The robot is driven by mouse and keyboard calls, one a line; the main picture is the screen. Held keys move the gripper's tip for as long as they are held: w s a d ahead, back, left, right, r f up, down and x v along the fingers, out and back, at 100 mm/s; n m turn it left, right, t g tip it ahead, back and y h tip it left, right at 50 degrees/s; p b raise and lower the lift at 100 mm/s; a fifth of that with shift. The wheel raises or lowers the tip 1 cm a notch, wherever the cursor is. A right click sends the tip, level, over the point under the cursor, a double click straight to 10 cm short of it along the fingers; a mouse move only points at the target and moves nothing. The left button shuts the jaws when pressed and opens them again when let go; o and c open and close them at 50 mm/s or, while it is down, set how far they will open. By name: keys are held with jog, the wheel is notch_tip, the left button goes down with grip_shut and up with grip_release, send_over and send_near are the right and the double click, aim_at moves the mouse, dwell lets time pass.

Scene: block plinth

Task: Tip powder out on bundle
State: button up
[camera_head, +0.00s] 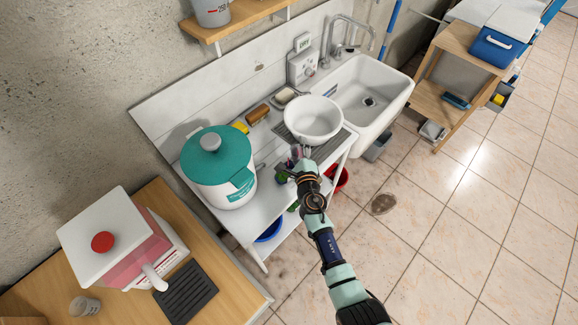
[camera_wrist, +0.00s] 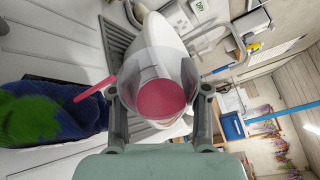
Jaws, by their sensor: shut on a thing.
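My gripper (camera_wrist: 160,98) is shut on a clear cup (camera_wrist: 150,62) with pink powder (camera_wrist: 160,99) in it; its two fingers press on opposite sides. A pink handle or stick (camera_wrist: 93,91) juts out at the cup's left. A blue and green bundle (camera_wrist: 40,115) lies left of the cup in the wrist view, apart from it. In the head view my gripper (camera_head: 304,166) is over the front edge of the white counter, with a small green patch (camera_head: 283,176), probably the bundle, just left of it. The cup is too small there to make out clearly.
A white basin (camera_head: 313,119) stands on the ribbed drainboard behind my gripper, beside the sink (camera_head: 375,90). A large teal-lidded white pot (camera_head: 218,175) stands on the counter to the left. A sponge, a brush and a soap dish line the back.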

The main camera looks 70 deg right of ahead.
jog(key=shift+r+n+h+b, duration=0.4)
jog(key=shift+n+h+b, duration=0.1)
jog(key=shift+n+b, duration=0.6)
dwell(2.1)
jog(key=shift+w+a+f+n+h+b, duration=0.1)
jog(key=shift+f+n+h+b, duration=0.2)
jog(key=shift+b, duration=0.55)
jog(key=shift+w+a+f+n+b, duration=0.1)
jog(key=shift+n+b, duration=0.3)
jog(key=shift+b, duration=0.45)
dwell(0.7)
jog(key=shift+a+r+n+t+b, duration=0.15)
jog(key=shift+r+n+t+b, duration=0.1)
jog(key=shift+n+t+b, duration=0.45)
dwell(1.3)
